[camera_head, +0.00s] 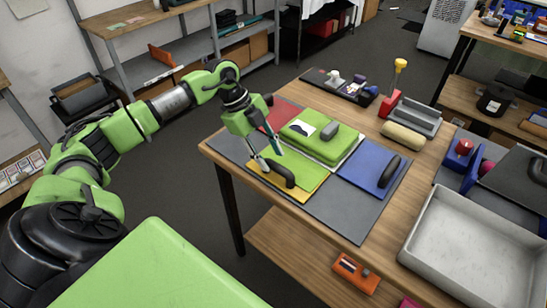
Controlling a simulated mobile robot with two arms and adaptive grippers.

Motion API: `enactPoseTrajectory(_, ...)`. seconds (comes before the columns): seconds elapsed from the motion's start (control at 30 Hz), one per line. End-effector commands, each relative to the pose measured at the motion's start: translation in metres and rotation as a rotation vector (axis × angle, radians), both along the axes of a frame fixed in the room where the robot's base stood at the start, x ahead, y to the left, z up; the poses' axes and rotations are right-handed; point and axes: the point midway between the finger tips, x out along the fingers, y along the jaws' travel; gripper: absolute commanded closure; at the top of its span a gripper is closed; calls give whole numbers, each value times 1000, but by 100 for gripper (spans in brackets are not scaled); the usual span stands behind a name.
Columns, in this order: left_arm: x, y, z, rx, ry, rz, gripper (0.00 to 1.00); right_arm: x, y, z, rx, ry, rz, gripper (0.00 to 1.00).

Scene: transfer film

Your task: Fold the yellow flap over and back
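The yellow flap (301,195) lies on the grey mat (340,215) near the front left of the wooden table. A black handle (280,176) stands up from it. My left gripper (270,160) comes down from above at the handle's far left end. Its fingers are apart, so it is open. I cannot tell whether a finger touches the handle. The gripper hides part of the yellow flap. My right gripper is not in view.
A green pad (318,146) with a grey handle lies just behind, with a red panel (283,114) beside it. A blue flap (362,165) with a black handle lies to the right. A grey tray (470,255) is at the front right. The front mat strip is clear.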

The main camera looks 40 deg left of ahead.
Motion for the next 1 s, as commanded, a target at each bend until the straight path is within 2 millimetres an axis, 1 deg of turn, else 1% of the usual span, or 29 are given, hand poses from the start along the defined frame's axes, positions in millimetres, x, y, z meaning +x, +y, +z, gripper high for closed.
enactPoseTrajectory(0.03, 1, -3, -5, -2, 3, 1, 66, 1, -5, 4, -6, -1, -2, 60)
enactPoseTrajectory(0.17, 3, -8, -18, -1, 1, 0, 66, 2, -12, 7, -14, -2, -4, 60)
enactPoseTrajectory(0.37, 4, -10, -25, 0, 0, 1, 66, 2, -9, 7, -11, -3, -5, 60)
enactPoseTrajectory(0.53, 4, -10, -25, 0, 0, 0, 66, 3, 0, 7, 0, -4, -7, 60)
enactPoseTrajectory(0.57, 4, -10, -25, 0, 0, 0, 68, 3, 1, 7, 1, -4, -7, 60)
enactPoseTrajectory(0.6, 4, -10, -25, 0, 0, 0, 79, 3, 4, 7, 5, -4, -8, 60)
enactPoseTrajectory(0.67, 4, -10, -25, 0, 0, 0, 94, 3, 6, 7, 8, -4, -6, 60)
enactPoseTrajectory(0.7, 4, -10, -24, 0, 0, 0, 100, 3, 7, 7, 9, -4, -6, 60)
enactPoseTrajectory(1.0, 5, -10, -22, 1, -1, 1, 100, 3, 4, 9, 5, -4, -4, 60)
